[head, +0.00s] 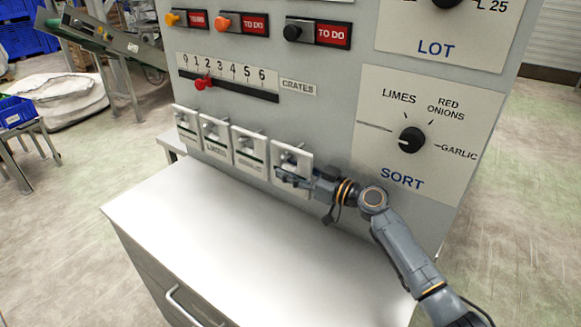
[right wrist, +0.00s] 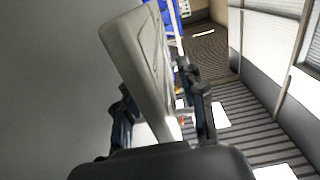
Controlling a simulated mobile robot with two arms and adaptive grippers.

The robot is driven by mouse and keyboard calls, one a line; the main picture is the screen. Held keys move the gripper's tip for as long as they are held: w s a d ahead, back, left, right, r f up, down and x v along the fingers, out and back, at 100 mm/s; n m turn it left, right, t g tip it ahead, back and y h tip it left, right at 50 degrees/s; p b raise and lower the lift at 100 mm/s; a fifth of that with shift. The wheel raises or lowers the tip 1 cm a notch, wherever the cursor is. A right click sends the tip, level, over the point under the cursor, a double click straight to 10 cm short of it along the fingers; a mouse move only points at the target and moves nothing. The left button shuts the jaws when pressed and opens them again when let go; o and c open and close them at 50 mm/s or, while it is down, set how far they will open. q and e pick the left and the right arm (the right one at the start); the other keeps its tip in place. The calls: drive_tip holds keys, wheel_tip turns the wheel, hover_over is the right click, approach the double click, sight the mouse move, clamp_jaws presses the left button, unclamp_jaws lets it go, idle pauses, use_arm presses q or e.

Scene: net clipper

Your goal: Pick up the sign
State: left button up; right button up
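Several square white signs hang in a row on the grey panel, low down. The rightmost sign (head: 291,158) is at my right gripper (head: 296,178), which reaches it from the right and covers part of its lower half. In the right wrist view the sign (right wrist: 142,62) is a tilted pale plate between the two fingers of my right gripper (right wrist: 163,112). The fingers are spread, with a visible gap between the plate and the right finger. Contact at the left finger is hard to tell. My left gripper is not in view.
Three more signs hang to the left, one of them the second from the right (head: 249,151). Above are a red slider (head: 203,83) and a black sort knob (head: 412,140). The white counter (head: 230,235) below is bare.

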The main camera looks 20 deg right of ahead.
clamp_jaws()
drive_tip(key=shift+r, duration=0.15)
drive_tip(key=shift+r, duration=0.2)
drive_tip(key=s+a, duration=1.1)
drive_tip(key=a, duration=0.3)
drive_tip(key=shift+r, duration=0.4)
drive_tip(key=shift+s, duration=0.1)
drive_tip(key=s+d+f+m+t+h, duration=0.2)
drive_tip(key=s+d+h, duration=0.3)
drive_tip(key=s, duration=0.5)
drive_tip(key=s+d+f+m+t+h, duration=0.1)
drive_tip(key=s+d+f+m+h, duration=0.2)
drive_tip(key=s+d+m+h, duration=0.2)
drive_tip(key=s+d+h, duration=0.1)
drive_tip(key=s+d, duration=0.2)
drive_tip(key=s, duration=0.1)
drive_tip(key=shift+s+f+m+t, duration=0.25)
drive_tip(key=shift+s+m+t, duration=0.05)
drive_tip(key=shift+s+t, duration=0.1)
